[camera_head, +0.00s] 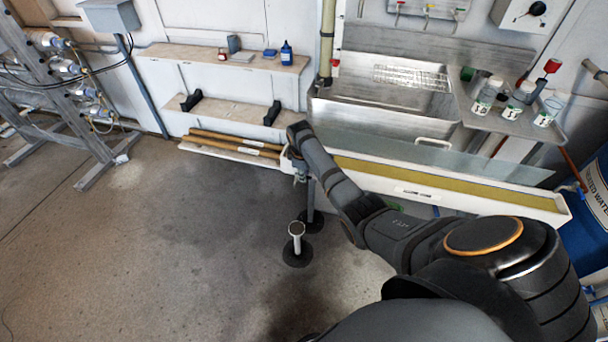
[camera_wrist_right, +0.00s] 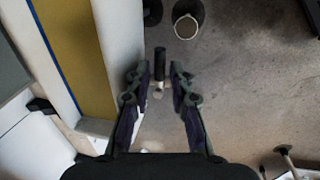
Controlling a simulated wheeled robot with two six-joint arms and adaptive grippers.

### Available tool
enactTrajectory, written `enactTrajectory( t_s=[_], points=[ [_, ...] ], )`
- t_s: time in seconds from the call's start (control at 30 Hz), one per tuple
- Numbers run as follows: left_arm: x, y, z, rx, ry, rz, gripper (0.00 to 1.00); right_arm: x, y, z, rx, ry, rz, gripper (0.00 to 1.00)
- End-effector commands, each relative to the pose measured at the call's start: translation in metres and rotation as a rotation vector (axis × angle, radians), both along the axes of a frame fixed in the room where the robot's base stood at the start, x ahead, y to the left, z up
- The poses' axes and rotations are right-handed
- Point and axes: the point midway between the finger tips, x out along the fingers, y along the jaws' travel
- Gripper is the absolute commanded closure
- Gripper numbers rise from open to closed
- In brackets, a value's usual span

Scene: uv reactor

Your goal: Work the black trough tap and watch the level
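The white trough (camera_head: 450,195) runs along the wall with yellow-green liquid (camera_head: 430,177) in it. In the right wrist view its white edge (camera_wrist_right: 121,40) and the yellow liquid (camera_wrist_right: 68,35) lie at the left. The black trough tap (camera_wrist_right: 160,62) shows as a short dark handle with pale metal below it, beside the trough's end. My right gripper (camera_wrist_right: 158,80) is open, one finger on each side of the tap; contact cannot be told. In the head view my right wrist (camera_head: 300,135) reaches the trough's left end and largely hides the tap. My left gripper is not in view.
A round-topped post (camera_head: 296,230) stands on the floor just in front of the trough's left end. A steel sink (camera_head: 385,100) and a side shelf with several labelled bottles (camera_head: 512,108) lie behind. A blue drum (camera_head: 588,220) stands at right.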

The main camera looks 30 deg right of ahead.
Motion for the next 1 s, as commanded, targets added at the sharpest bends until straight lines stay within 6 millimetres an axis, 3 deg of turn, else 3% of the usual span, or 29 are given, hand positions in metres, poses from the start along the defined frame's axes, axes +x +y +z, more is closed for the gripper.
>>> enactTrajectory(
  t_s=[0.2,0.4,0.77,1.0],
  points=[
    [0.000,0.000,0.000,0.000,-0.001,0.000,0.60,0.000,0.000,0.000,0.000,-0.001,0.000,0.79],
    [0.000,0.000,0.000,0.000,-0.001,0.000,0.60,0.000,0.000,0.000,0.001,-0.001,0.000,1.00],
    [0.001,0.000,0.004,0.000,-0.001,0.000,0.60,0.000,0.001,0.001,0.000,0.000,-0.023,1.00],
    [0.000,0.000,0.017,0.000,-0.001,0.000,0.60,-0.002,0.004,0.003,0.001,0.002,-0.143,1.00]
  ],
)
